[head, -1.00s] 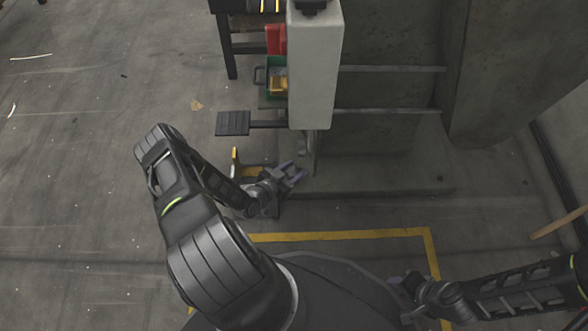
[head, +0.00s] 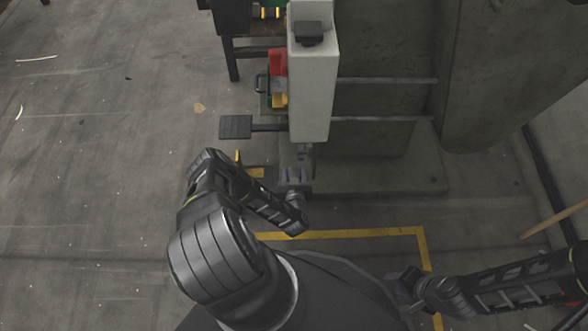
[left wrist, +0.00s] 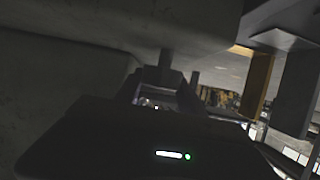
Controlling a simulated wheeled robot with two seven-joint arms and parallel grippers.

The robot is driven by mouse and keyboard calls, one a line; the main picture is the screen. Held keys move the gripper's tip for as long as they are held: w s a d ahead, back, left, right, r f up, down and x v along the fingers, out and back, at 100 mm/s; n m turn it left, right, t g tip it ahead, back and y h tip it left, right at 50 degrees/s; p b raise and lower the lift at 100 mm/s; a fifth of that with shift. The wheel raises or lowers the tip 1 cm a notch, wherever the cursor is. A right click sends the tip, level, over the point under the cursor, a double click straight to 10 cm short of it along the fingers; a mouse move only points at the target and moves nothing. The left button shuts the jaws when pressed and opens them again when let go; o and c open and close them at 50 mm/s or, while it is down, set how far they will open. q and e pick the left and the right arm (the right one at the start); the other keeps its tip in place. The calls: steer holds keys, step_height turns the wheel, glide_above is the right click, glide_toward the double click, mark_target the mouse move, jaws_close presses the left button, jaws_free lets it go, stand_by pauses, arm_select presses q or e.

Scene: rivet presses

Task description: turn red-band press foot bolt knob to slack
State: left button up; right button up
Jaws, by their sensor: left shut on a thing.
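The press is a pale grey column (head: 311,95) over a dark base (head: 375,180); no red band shows on it. My left gripper (head: 297,177) is low at the front foot of the press. It is shut on a small upright part, taken to be the bolt knob, mostly hidden by the jaws. A dark upright stem (left wrist: 166,60) rises just beyond the jaws in the left wrist view, where the gripper body covers the lower half. My right gripper (head: 406,282) is at the lower right, away from the press; its jaws are unclear.
A dark foot pedal (head: 236,127) sticks out left of the column. A yellow floor line (head: 345,233) runs in front of the base. Floor to the left is open.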

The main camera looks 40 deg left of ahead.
arm_select(q)
steer(key=shift+n+y, duration=0.3)
steer(key=shift+y, duration=0.1)
arm_select(e)
steer(key=shift+s+r, duration=0.1)
steer(key=shift+r, duration=0.35)
arm_select(q)
steer(key=o, duration=1.4)
steer(key=shift+c, duration=0.2)
